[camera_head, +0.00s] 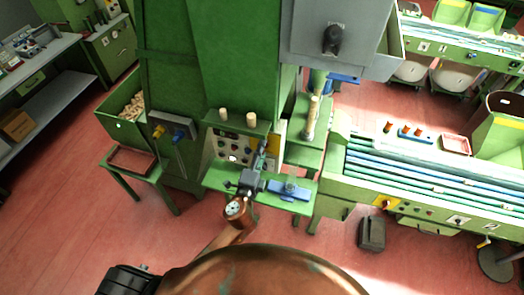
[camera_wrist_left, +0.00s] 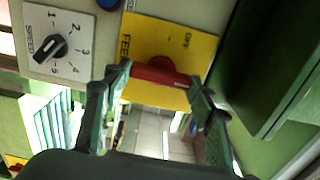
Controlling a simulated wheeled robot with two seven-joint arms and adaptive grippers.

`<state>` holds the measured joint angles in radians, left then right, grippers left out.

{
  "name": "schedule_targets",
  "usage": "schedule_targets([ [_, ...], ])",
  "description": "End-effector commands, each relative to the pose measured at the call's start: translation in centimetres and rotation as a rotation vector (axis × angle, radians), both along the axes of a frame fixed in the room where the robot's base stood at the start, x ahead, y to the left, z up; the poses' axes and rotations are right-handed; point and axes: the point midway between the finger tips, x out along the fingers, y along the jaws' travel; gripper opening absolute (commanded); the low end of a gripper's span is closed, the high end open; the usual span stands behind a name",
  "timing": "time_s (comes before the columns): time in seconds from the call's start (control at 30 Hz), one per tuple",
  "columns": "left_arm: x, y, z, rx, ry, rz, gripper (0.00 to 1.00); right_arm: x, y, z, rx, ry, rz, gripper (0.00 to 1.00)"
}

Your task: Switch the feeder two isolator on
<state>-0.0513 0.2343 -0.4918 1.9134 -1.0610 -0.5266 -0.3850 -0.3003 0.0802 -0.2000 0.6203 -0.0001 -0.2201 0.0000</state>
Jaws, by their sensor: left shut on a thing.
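The feeder isolator is a red handle (camera_wrist_left: 160,76) on a yellow plate (camera_wrist_left: 150,33) in the left wrist view. The plate carries the word OFF near one corner and lettering starting FEED along its left edge, partly hidden. The handle lies nearly level across the picture. My left gripper (camera_wrist_left: 160,80) is shut on the handle, one dark finger at each end. In the head view my left gripper (camera_head: 262,152) reaches the machine's panel, where the yellow plate (camera_head: 273,145) shows only in part. My right gripper is not in view.
A black speed knob (camera_wrist_left: 48,47) on a pale numbered plate is left of the isolator. A green housing (camera_wrist_left: 268,70) stands close on the right. A green shelf (camera_head: 215,182) with a blue fixture (camera_head: 290,190) juts out below the panel. A conveyor (camera_head: 420,175) stands to the right.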

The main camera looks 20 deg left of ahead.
Motion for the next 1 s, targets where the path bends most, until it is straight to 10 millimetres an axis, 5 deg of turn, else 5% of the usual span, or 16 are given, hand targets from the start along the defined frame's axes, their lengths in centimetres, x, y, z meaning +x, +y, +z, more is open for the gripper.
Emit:
schedule_targets([
  [0.23, 0.0, 0.0, 0.0, 0.005, 0.000, 0.000, 0.28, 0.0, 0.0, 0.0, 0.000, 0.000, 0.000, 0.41],
  [0.27, 0.0, 0.0, 0.0, 0.005, 0.000, 0.001, 0.53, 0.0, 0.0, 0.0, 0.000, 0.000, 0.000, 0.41],
  [0.5, 0.0, 0.0, 0.0, 0.003, 0.000, 0.000, 0.70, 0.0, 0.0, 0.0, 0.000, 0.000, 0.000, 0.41],
  [0.83, -0.3, 0.0, -0.1, 0.001, 0.001, 0.000, 0.70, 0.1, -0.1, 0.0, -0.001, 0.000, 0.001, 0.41],
  [1.0, -2.6, 0.2, -0.2, -0.001, 0.004, 0.001, 0.70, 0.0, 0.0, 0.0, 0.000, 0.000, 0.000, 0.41],
])
